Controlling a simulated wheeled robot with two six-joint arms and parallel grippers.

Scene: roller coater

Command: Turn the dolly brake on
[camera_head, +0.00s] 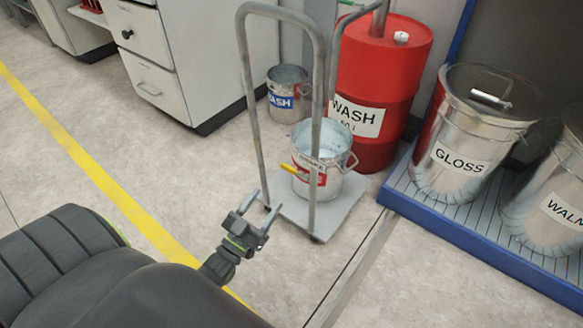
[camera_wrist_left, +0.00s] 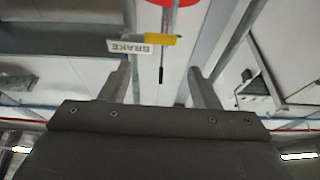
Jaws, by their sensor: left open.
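The dolly (camera_head: 335,215) has a flat grey platform and a tall tubular handle, with a metal bucket (camera_head: 328,180) on the platform. A yellow-tipped brake lever (camera_head: 288,168) shows at the handle side in the head view. In the left wrist view the yellow lever tip (camera_wrist_left: 162,40) lies beside a white BRAKE label (camera_wrist_left: 128,47), which reads upside down. My left gripper (camera_head: 265,205) is open and empty, in front of the dolly and apart from the lever. Its two fingers (camera_wrist_left: 162,78) are spread, with the lever beyond their tips. My right gripper is not in view.
A red WASH drum (camera_head: 385,75) and a small WASH bucket (camera_head: 289,105) stand behind the dolly. A blue pallet (camera_head: 510,235) with GLOSS (camera_head: 465,175) and another metal drum is at the right. A drawer cabinet (camera_head: 150,60) stands at the back left. The floor at left is clear.

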